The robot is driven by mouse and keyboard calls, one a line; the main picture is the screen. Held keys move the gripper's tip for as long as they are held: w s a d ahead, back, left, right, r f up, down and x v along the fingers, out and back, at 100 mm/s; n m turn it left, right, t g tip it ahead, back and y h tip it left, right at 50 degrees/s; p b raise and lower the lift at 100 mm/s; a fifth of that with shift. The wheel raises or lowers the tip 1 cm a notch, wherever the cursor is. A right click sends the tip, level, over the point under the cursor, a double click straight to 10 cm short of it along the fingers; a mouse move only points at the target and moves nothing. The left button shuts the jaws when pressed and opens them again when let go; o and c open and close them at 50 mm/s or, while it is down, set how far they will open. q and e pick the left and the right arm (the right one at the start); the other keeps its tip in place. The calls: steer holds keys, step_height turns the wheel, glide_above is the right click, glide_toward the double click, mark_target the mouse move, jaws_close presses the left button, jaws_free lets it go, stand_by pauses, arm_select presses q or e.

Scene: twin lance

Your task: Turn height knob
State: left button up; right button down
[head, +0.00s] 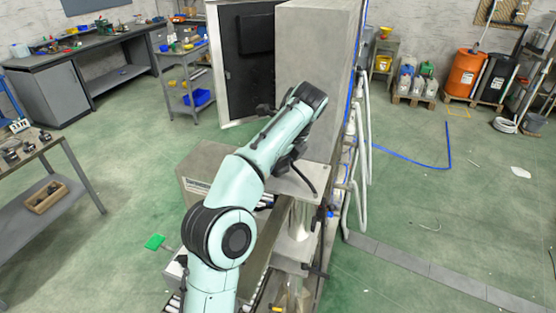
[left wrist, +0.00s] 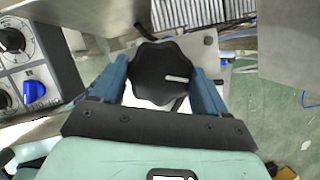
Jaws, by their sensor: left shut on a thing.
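The height knob (left wrist: 158,75) is a black, lobed handwheel with a small white mark on its right part, in the middle of the left wrist view. My left gripper (left wrist: 162,80) has its two blue fingers on either side of the knob and is shut on it. In the head view my left arm reaches up over the machine and hides the knob; only dark parts of the gripper (head: 287,163) show beside the arm. My right gripper is in neither view.
A control panel with a blue knob (left wrist: 33,91) and a black dial (left wrist: 12,40) stands left of the gripper. A tall grey cabinet (head: 312,55) rises behind the arm. White hoses (head: 366,140) hang at the machine's right side. Green floor (head: 450,200) lies open to the right.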

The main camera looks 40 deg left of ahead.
arm_select(q)
steer(key=shift+n+g, duration=0.4)
steer(key=shift+n, duration=0.7)
steer(key=o, duration=1.1)
steer(key=shift+c, duration=0.2)
steer(key=shift+w+d+r, duration=0.1)
steer(key=shift+r, duration=0.05)
steer(key=shift+d+r, duration=0.1)
steer(key=shift+r, duration=0.2)
steer(key=d, duration=0.4)
steer(key=w+d, duration=0.1)
steer(key=d, duration=0.7)
steer(key=shift+w+r, duration=0.15)
steer(key=shift+w, duration=0.1)
